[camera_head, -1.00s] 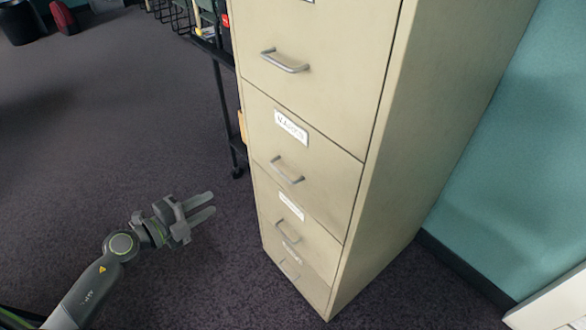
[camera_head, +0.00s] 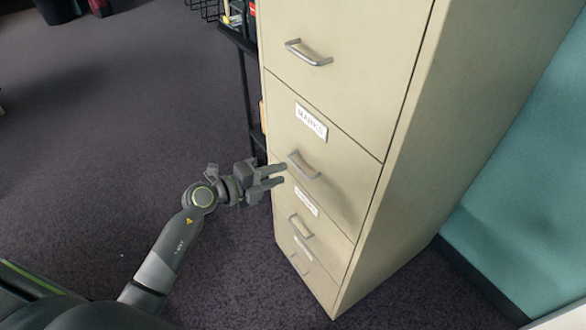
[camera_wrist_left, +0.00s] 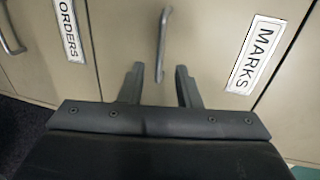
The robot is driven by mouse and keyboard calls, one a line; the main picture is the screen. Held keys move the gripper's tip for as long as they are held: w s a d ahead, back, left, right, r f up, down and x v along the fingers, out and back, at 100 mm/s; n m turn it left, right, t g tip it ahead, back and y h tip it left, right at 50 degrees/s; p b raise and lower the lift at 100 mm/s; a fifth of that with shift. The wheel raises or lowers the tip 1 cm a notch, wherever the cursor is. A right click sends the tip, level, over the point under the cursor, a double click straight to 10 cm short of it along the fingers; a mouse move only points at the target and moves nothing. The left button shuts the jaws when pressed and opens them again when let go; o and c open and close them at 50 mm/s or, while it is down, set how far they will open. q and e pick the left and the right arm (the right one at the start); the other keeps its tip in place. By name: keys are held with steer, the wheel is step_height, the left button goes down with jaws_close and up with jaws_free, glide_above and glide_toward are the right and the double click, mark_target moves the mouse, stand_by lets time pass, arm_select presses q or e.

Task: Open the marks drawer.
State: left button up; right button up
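The marks drawer (camera_head: 345,165) is a beige front in a tall filing cabinet, second from the top of those in the head view, and it is shut. Its white label (camera_head: 311,122) reads MARKS; it also shows in the left wrist view (camera_wrist_left: 256,54). The drawer's grey bar handle (camera_head: 303,166) sits below the label; in the left wrist view the handle (camera_wrist_left: 162,45) lies ahead, between the finger lines. My left gripper (camera_head: 284,174) is open and empty, its fingers pointing at the handle. I cannot tell if they touch it. My right gripper is not in view.
A drawer with another handle (camera_head: 308,53) is above, and further drawers are below, one labelled ORDERS (camera_wrist_left: 70,30). A dark rack (camera_head: 243,75) stands behind the cabinet's left side. A teal wall (camera_head: 530,190) is at the right. Open carpet (camera_head: 110,120) lies to the left.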

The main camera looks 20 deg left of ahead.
mark_target(297, 168)
arm_select(q)
steer(key=x, duration=0.5)
steer(key=shift+w+d, duration=0.15)
steer(key=shift+w, duration=0.1)
jaws_close()
